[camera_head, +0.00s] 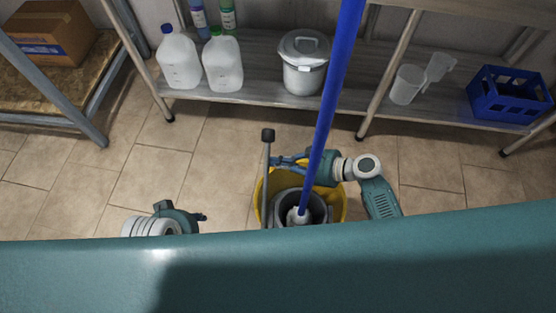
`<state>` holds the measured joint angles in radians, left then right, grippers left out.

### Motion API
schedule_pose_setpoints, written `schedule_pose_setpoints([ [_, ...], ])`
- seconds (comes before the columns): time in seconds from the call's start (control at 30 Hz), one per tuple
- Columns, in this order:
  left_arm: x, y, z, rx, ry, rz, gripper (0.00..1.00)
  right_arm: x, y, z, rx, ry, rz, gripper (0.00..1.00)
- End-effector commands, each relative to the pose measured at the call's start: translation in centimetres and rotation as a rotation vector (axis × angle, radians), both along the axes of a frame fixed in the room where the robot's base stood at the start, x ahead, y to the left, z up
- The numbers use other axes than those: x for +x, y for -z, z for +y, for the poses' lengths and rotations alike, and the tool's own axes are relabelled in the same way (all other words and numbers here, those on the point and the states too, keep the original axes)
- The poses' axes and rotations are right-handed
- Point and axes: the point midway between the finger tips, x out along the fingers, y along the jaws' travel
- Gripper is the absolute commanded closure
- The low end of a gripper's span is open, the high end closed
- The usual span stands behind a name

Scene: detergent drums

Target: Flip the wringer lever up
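A yellow mop bucket (258,199) stands on the tiled floor, partly hidden by my teal body at the bottom. A grey wringer (319,208) sits in it. The wringer lever (266,180) is a thin grey rod with a black knob (268,135); it stands about upright at the bucket's left side. My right gripper (274,162) reaches in from the right, behind the blue mop handle, its fingertips close to the lever rod below the knob. I cannot tell whether they touch it or how far they are open. My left gripper (204,217) is left of the bucket, apart from it, its fingers unclear.
A blue mop handle (333,85) rises from the wringer across the view. A metal shelf (255,92) behind holds white jugs (180,62), a lidded pail (303,75), measuring cups (406,85) and a blue crate (507,98). Floor left of the bucket is clear.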

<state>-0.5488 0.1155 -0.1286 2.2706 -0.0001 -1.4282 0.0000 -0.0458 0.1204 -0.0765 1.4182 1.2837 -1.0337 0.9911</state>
Motion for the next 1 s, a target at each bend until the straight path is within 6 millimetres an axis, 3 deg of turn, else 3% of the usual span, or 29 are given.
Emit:
schedule_pose_setpoints([
  [0.27, 0.0, -0.1, 0.0, 0.0, 0.0, -0.002, 0.6, -0.6, -0.7, -1.3, 0.0, 0.001, -0.001, 1.0],
  [0.7, 0.0, -0.1, 0.0, 0.0, 0.0, -0.002, 0.6, -4.0, -4.4, -8.4, -0.002, 0.0, 0.001, 1.0],
  [1.0, 0.0, -0.1, 0.0, 0.0, 0.0, -0.002, 0.6, -4.6, -5.2, -9.8, 0.0, -0.001, 0.001, 1.0],
])
